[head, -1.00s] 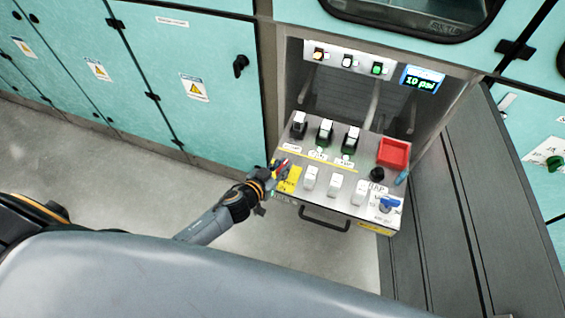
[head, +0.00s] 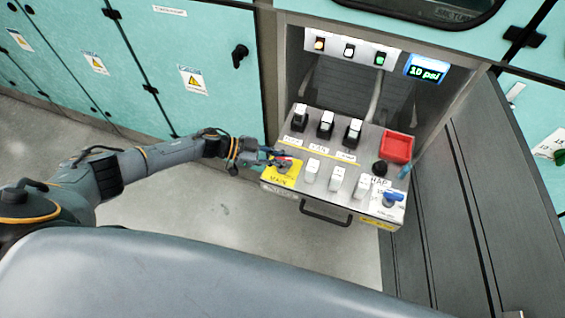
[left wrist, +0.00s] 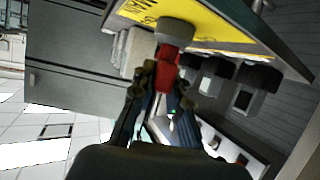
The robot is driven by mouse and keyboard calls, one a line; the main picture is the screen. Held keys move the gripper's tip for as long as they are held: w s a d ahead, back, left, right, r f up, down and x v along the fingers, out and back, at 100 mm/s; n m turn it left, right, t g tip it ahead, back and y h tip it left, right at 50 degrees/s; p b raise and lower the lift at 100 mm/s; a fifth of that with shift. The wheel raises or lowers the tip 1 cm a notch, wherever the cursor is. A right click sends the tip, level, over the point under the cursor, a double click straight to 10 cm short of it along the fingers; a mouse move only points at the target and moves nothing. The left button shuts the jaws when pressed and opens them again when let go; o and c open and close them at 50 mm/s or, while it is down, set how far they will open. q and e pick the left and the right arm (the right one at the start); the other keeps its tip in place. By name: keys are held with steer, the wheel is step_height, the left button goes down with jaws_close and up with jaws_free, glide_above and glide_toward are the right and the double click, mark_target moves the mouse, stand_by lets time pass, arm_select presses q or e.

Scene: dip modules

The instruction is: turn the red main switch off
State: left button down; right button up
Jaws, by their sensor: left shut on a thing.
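The red main switch (head: 285,158) sits at the left end of the tilted control panel, on a yellow plate (head: 281,180) marked MAIN. My left gripper (head: 276,158) reaches it from the left and is shut on its red handle. In the left wrist view the red handle (left wrist: 167,70) stands out from a round grey base on the yellow plate, between my fingertips (left wrist: 163,84). My fingers hide part of the handle in the head view. My right gripper is not in view.
The panel also carries black and white switches (head: 326,125), a red tray (head: 397,147), a black knob (head: 380,168) and a blue valve handle (head: 393,196). A front handle (head: 326,216) sticks out below. A display (head: 427,69) reads 10 psi. Floor in front is clear.

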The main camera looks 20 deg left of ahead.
arm_select(q)
steer(key=m+g+b, duration=0.1)
steer(key=b, duration=0.1)
steer(key=m+g+b, duration=0.1)
steer(key=g, duration=0.1)
steer(key=shift+w+f+m+h+b, duration=0.1)
steer(key=shift+f+m+h+b, duration=0.2)
steer(key=shift+m+b, duration=0.1)
steer(key=shift+r+m+g+b, duration=0.2)
steer(key=shift+m+g+b, duration=0.5)
steer(key=shift+g+b, duration=0.25)
steer(key=c, duration=1.3)
jaws_free()
steer(key=shift+r, duration=0.1)
steer(key=v, duration=1.2)
